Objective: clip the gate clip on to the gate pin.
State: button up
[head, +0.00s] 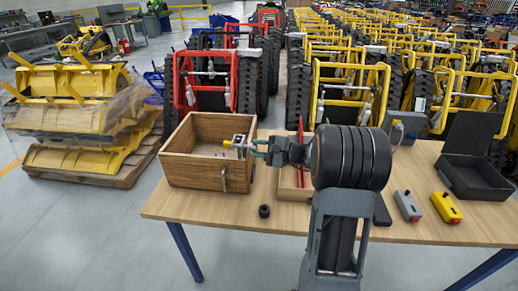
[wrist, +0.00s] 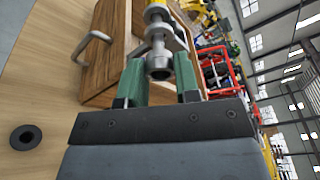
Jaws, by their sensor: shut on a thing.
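My gripper (wrist: 161,72) has green fingers and is shut on a grey metal piece with a round end (wrist: 158,66), which I take to be the gate clip. A collar and a yellow part extend beyond it, away from the gripper. In the head view, the held gate clip (head: 240,146) is level with the upper part of a wooden box (head: 195,172), at its right side. My gripper (head: 256,149) comes in from the right. I cannot make out a separate gate pin, nor whether the held piece touches the box.
The wooden box stands on a table (head: 290,215); a metal handle (wrist: 95,46) is on its front. A black ring (head: 264,211) lies in front. Grey (head: 407,206) and yellow (head: 446,208) boxes and an open black case (head: 474,178) stand right. The front-left tabletop is mostly clear.

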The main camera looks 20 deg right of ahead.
jog(key=shift+w+a, duration=0.15)
jog(key=shift+a, duration=0.1)
jog(key=o, duration=1)
jog(key=b+v, duration=0.2)
jog(key=v, duration=1.2)
jog(key=s+a+f+g+h, duration=0.3)
jog(key=s+f+g, duration=0.15)
jog(key=f, duration=0.35)
jog(key=s+a+r+n+g+h+p, duration=0.1)
jog(key=s+a+r+n+h, duration=0.1)
jog(key=a+n, duration=0.3)
jog(key=s+a+r+n+g+h+p, duration=0.1)
jog(key=s+a+r+n+h, duration=0.1)
jog(key=s+a+n+h, duration=0.2)
jog(key=s+a+r+n+g+h+p, duration=0.1)
jog(key=s+a+r+n+h, duration=0.1)
jog(key=a+n, duration=0.3)
jog(key=shift+s+a+r+n+g+h+p, duration=0.2)
jog(key=shift+s+a+n+g+h+p, duration=0.2)
jog(key=shift+s+a+h, duration=0.15)
